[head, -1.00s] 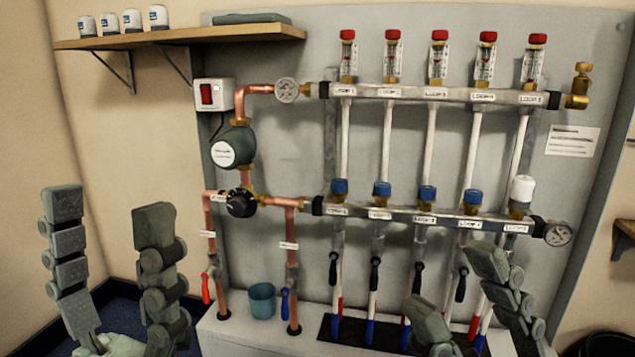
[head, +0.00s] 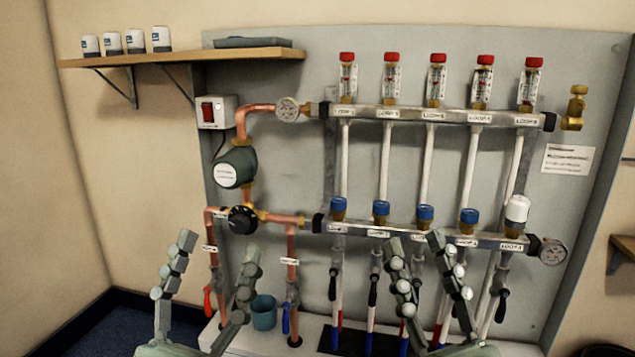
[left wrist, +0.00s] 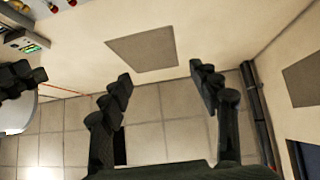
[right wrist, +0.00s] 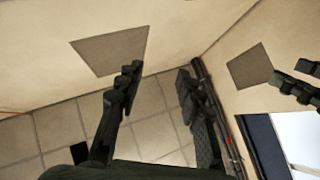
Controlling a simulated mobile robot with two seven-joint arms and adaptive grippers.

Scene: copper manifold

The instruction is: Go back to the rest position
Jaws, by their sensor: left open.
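My left gripper (head: 218,247) is raised at the lower left of the head view, in front of the copper pipes. Its two fingers are spread and nothing is between them; they also show apart in the left wrist view (left wrist: 162,79). My right gripper (head: 417,243) is raised in front of the lower part of the manifold. Its fingers stand apart and empty, and also in the right wrist view (right wrist: 159,72). The lower manifold bar (head: 350,228) has blue caps and one white cap at its right end. The right fingers hide part of the bar and pipes.
The upper bar (head: 460,117) carries red-capped gauges. A shelf (head: 180,57) holds several white-and-dark caps and a flat tray (head: 252,42). A teal cup (head: 264,313) stands on the white ledge (head: 318,335) below. Open floor (head: 75,335) shows at the left.

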